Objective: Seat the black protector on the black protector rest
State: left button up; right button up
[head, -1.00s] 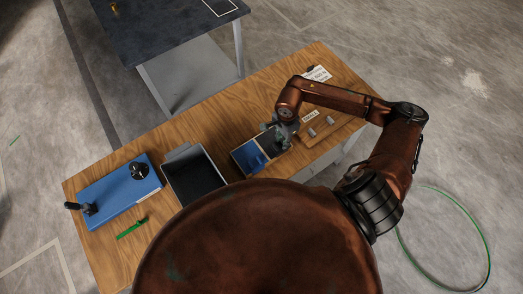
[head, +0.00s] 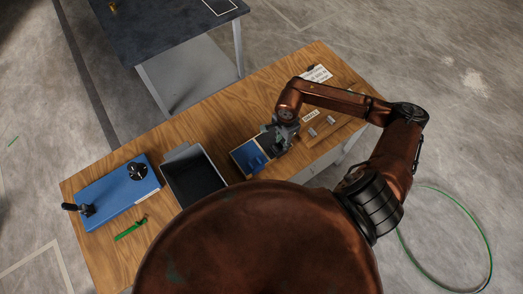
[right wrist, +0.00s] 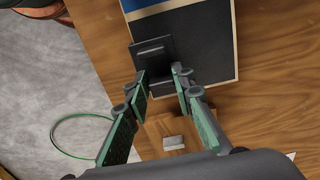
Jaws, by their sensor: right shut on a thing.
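My right gripper (head: 272,134) reaches over the two-coloured rest board on the wooden table. In the right wrist view its fingers (right wrist: 160,83) are shut on the black protector (right wrist: 153,52), a small dark square plate with a raised bar. The black protector rest (right wrist: 210,50) is the black half of the board, with a pale border. The protector overlaps the rest's left edge in that view; whether it touches cannot be told. The gripper partly hides the black half (head: 271,146) in the head view. My left gripper is not in view.
The blue half (head: 241,155) of the board holds a blue piece (head: 257,161). A dark open bin (head: 168,174) stands to its left, then a blue fixture (head: 106,196) and a green tool (head: 131,228). A wooden block with metal pieces (head: 322,128) lies right of the gripper.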

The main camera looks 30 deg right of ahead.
jog(key=shift+f+b, duration=0.65)
jog(key=shift+b, duration=0.55)
dwell(1.6)
jog(key=o, duration=1.1)
jog(key=shift+r, duration=0.1)
jog(key=o, duration=0.4)
jog(key=shift+o, duration=0.2)
jog(key=o, duration=0.4)
jog(key=o, duration=0.4)
